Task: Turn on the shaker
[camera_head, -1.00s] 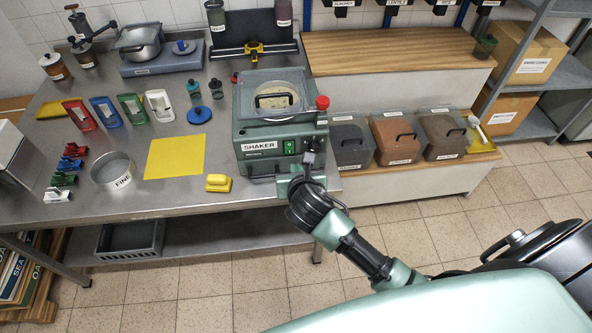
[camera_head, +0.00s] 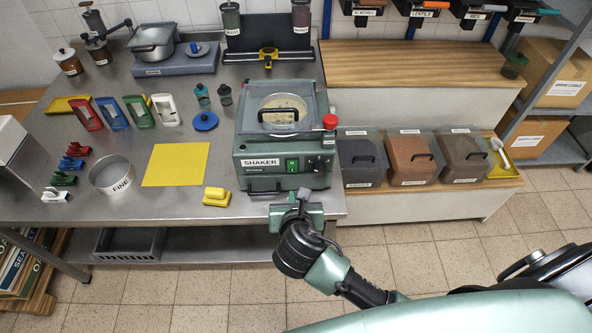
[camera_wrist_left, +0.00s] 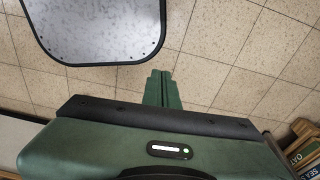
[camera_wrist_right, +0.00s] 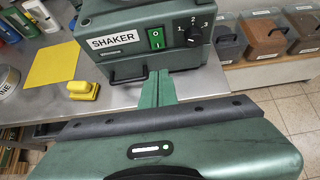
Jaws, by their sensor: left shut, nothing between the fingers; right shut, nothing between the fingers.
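The shaker (camera_head: 250,150) is a grey-green box with a clear lid and a black handle at the front edge of the steel table. Its front has a green rocker switch (camera_head: 292,165), also in the right wrist view (camera_wrist_right: 156,39), and beside it a black dial (camera_wrist_right: 193,35) marked 1, 2, 3. I cannot tell the switch's state. My right gripper (camera_head: 297,198) is shut and empty, in front of and below the switch, apart from it; its fingertips show in the right wrist view (camera_wrist_right: 157,82). My left gripper (camera_wrist_left: 160,80) is shut and empty above the floor.
A red knob (camera_head: 330,121) sits at the shaker's right side. A yellow-handled block (camera_head: 217,197) and a yellow sheet (camera_head: 176,164) lie left of it. Lidded bins (camera_head: 410,158) stand to the right on a low wooden shelf. Tiled floor in front is clear.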

